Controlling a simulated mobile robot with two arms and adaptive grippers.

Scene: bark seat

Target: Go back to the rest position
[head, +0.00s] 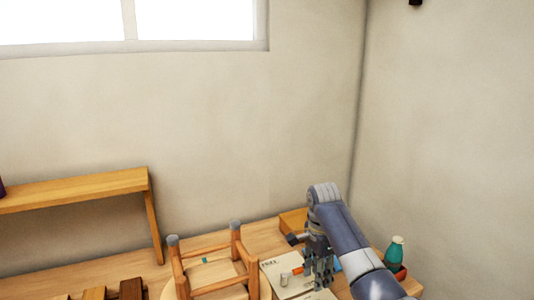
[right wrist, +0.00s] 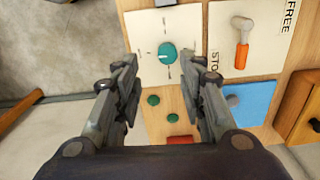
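My right gripper (head: 318,272) hangs over the right part of the wooden table (head: 262,237) in the head view. In the right wrist view its two fingers (right wrist: 165,100) are spread apart with nothing between them. Beyond the fingers lies a pale panel with a teal round knob (right wrist: 167,53). Beside it is another panel marked FREE and STOP, with an orange-handled lever (right wrist: 242,50). The gripper appears clear of both. My left gripper does not show in any view.
An upturned wooden stool (head: 243,262) stands left of my right gripper. A teal bottle (head: 397,249) stands to the right of my arm. A wooden shelf (head: 80,190) is at the left. A blue square (right wrist: 245,103) and a wooden box (right wrist: 300,105) are near the right finger. Walls close the back and right.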

